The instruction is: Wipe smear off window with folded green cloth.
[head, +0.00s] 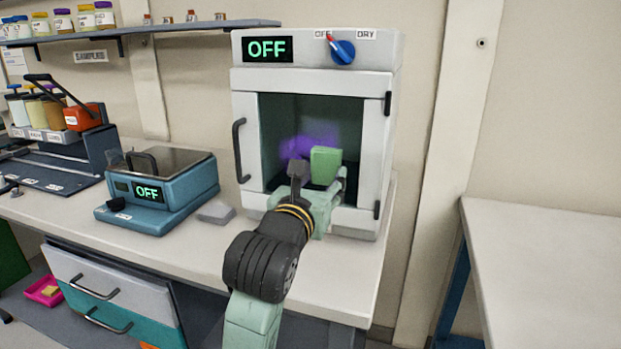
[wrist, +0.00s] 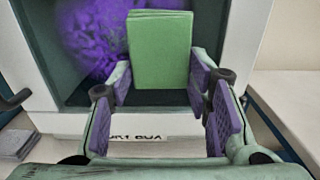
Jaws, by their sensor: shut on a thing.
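The folded green cloth (head: 326,165) is held between the fingers of my gripper (head: 319,182), upright in front of the window (head: 350,118) of the white oven. The cloth (wrist: 160,52) also shows in the wrist view, gripped at its lower part between the two purple-padded fingers (wrist: 160,85). A purple smear (head: 298,147) is on the dark window, behind and left of the cloth. In the wrist view the smear (wrist: 88,38) spreads left of the cloth and a little above it. The cloth hides part of the window. I cannot tell whether it touches the glass.
The oven door has a dark handle (head: 239,150) at its left and hinges at its right. A blue scale (head: 160,190) and a small grey block (head: 216,211) stand on the bench to the left. A bare white table (head: 550,250) is at right.

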